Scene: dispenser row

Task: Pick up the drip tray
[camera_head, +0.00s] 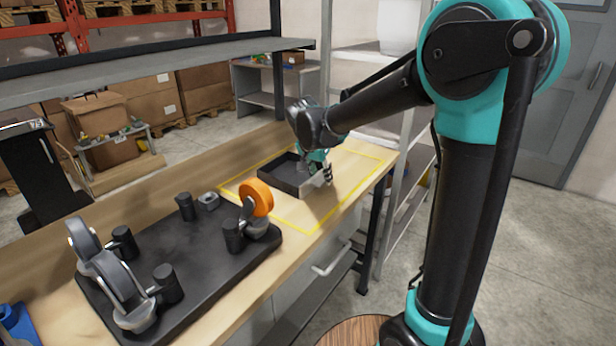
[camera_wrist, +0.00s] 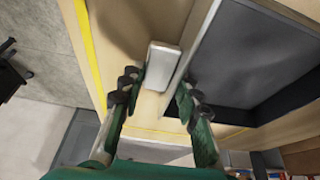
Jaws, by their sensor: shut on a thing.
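The drip tray (camera_head: 268,181) is a dark, shallow, square-cornered tray on the wooden bench, inside a yellow outlined area. In the wrist view its dark inside (camera_wrist: 255,55) and pale metal rim (camera_wrist: 203,35) fill the right side. My gripper (camera_head: 322,176) is at the tray's right-hand side in the head view, with the arm reaching over from the right. In the wrist view my gripper (camera_wrist: 160,88) has its fingers either side of a pale block-like grip (camera_wrist: 163,62) beside the rim. It is shut on this part. Whether the tray is lifted cannot be told.
A black board (camera_head: 205,262) with metal caster wheels, dark posts and an orange wheel (camera_head: 257,197) lies on the bench nearer the camera. A grey shelf (camera_head: 150,67) spans above the bench's left side. Metal shelving (camera_head: 410,185) stands beyond the bench at right.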

